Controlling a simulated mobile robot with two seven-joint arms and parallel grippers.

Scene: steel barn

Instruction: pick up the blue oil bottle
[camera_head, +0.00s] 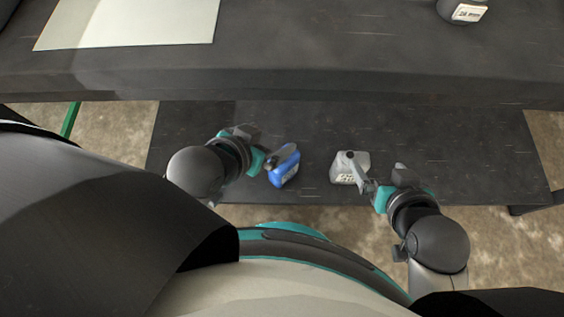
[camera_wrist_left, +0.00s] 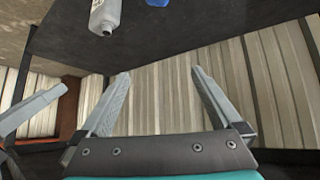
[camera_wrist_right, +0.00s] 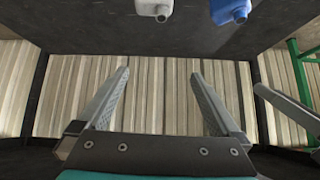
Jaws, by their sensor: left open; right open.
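The blue oil bottle (camera_head: 284,170) stands on the dark lower shelf. Only its lower end shows at the top edge of the left wrist view (camera_wrist_left: 158,2); more of it shows at the top of the right wrist view (camera_wrist_right: 230,10). My left gripper (camera_head: 266,150) is open, just left of the bottle, and one finger overlaps it in the head view. In the left wrist view nothing is between its fingers (camera_wrist_left: 160,75). My right gripper (camera_head: 380,176) is open and empty beside a grey bottle (camera_head: 347,168), right of the blue one. I cannot tell if either gripper touches a bottle.
The lower shelf (camera_head: 455,165) is clear to the right. A dark upper worktop (camera_head: 330,60) lies beyond it, with a pale sheet (camera_head: 140,22) and a dark labelled container (camera_head: 462,10). A green post (camera_head: 70,120) stands at the left.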

